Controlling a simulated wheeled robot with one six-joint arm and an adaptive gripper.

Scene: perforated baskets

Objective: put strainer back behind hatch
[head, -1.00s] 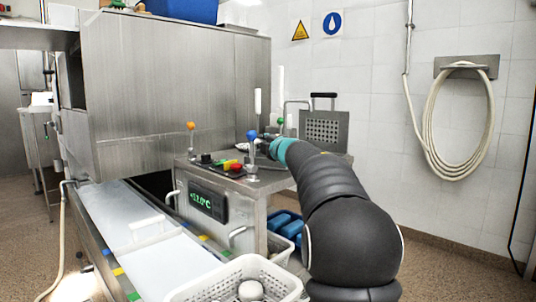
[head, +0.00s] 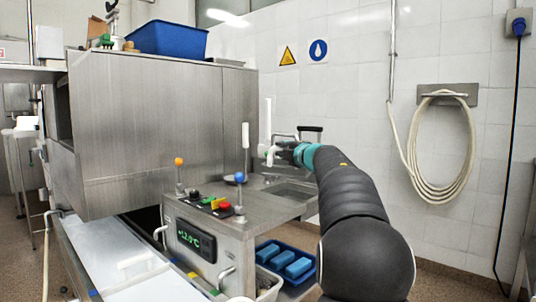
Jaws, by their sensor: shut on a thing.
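My gripper (head: 277,153) is in the head view above the far end of the steel counter (head: 262,203). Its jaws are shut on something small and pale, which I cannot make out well. A black handle (head: 311,129) on a thin metal frame stands just behind my gripper and wrist. The panel below it is mostly hidden by my arm. A rectangular recess (head: 290,190) lies in the counter top below my wrist. I cannot tell strainer from hatch clearly here.
Levers with an orange knob (head: 179,161) and a blue knob (head: 239,178) stand on the counter. A blue crate (head: 283,262) sits below. The large steel machine (head: 150,120) bounds the left side.

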